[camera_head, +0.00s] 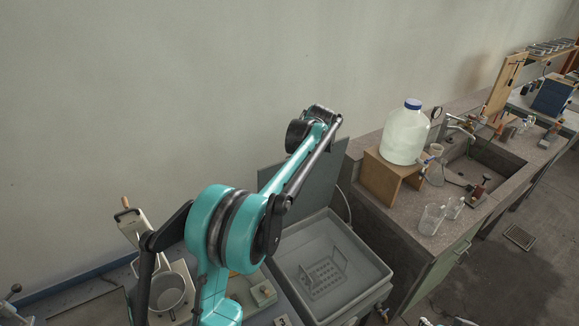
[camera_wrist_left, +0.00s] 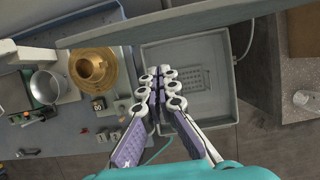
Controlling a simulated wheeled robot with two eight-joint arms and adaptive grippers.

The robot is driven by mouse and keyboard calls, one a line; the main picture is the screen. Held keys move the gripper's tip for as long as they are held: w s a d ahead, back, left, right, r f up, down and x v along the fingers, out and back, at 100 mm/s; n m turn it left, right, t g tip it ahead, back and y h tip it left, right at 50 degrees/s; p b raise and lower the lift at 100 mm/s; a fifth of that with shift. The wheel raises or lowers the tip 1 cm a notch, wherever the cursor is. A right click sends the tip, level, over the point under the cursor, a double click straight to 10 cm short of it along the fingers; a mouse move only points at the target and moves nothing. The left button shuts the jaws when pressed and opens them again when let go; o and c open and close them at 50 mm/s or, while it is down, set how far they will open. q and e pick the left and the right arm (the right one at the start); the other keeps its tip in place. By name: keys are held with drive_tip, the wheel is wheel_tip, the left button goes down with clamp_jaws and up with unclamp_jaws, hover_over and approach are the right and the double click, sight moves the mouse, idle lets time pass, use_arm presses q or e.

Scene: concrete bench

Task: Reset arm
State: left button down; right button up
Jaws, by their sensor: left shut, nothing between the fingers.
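My left gripper (camera_wrist_left: 162,90) shows in the left wrist view with its purple and white fingers together and nothing between them. It appears above the left edge of a grey open basin (camera_wrist_left: 227,105), apart from other things as far as I can tell. In the head view a teal and black arm (camera_head: 232,235) of mine rises from the bottom and reaches up and right in front of the wall. The left gripper's fingers cannot be made out there. My right gripper is in neither view.
The basin (camera_head: 379,275) holds a perforated rack (camera_head: 325,275), with a raised lid (camera_head: 338,185) behind. A metal pot (camera_head: 168,291) stands left. A brass-coloured round piece (camera_wrist_left: 92,68) shows in the wrist view. A large bottle (camera_head: 405,135), beakers (camera_head: 432,219) and a sink (camera_head: 480,172) are right.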

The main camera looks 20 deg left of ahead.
use_arm(q)
drive_tip(key=v, duration=0.9)
drive_tip(key=s+d+f+n+t+h+b, duration=0.1)
drive_tip(key=s+d+f+n+t+b, duration=0.1)
drive_tip(key=s+f+n+b, duration=0.7)
drive_tip(key=s+d+f+n+t+h+b, duration=0.2)
drive_tip(key=s+d+f+n+b, duration=0.2)
drive_tip(key=s+f+n+b, duration=0.5)
drive_tip(key=s+f+n, duration=0.7)
drive_tip(key=s+f, duration=0.4)
drive_tip(key=s, duration=0.4)
drive_tip(key=shift+d+f+t+h+b, duration=0.15)
drive_tip(key=shift+d+t+h+b, duration=0.15)
drive_tip(key=shift+d+b, duration=0.05)
